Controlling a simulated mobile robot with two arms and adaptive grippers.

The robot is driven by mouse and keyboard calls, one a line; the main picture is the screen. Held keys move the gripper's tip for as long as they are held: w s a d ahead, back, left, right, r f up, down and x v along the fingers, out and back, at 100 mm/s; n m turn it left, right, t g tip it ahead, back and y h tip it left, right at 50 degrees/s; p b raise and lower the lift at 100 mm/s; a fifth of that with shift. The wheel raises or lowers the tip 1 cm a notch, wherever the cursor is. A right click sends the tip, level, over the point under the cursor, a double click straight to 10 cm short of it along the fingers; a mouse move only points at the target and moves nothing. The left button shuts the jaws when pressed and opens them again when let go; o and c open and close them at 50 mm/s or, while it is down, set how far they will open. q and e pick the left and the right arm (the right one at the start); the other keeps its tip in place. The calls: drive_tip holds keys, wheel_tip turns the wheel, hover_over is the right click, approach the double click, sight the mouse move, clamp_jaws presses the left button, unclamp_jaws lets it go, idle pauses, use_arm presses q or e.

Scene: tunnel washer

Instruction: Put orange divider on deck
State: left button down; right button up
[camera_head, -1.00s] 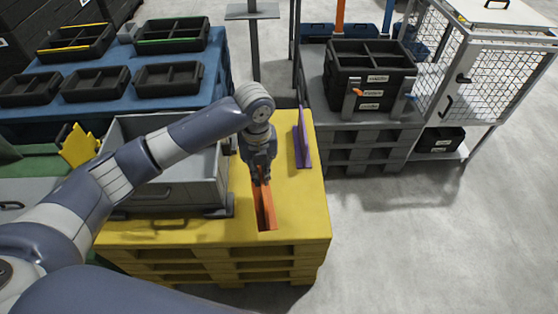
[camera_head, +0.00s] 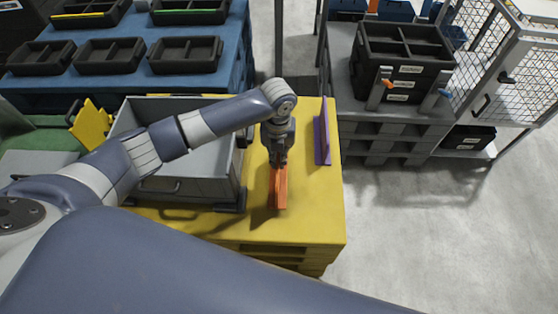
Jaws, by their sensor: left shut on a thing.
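The orange divider (camera_head: 279,190) is a narrow upright panel at the yellow deck (camera_head: 313,212), right of the grey bin. My left gripper (camera_head: 277,163) is shut on the top of the orange divider, pointing down from above. The divider's lower edge is at or very close to the yellow surface; I cannot tell whether it touches. My right gripper is not in view.
A purple divider (camera_head: 322,140) stands on the yellow deck to the right. The open grey bin (camera_head: 192,180) is close on the left. A black compartment box (camera_head: 402,60) stands on a grey pallet at the back right. Yellow deck in front is clear.

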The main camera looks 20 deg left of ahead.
use_arm(q)
wheel_tip(320, 180, down, 3)
drive_tip(key=shift+f, duration=0.1)
drive_tip(key=c, duration=2.2)
unclamp_jaws()
drive_tip(key=shift+f, duration=0.15)
drive_tip(key=o, duration=0.5)
drive_tip(key=shift+r, duration=0.35)
wheel_tip(320, 180, up, 12)
drive_tip(key=shift+f, duration=0.1)
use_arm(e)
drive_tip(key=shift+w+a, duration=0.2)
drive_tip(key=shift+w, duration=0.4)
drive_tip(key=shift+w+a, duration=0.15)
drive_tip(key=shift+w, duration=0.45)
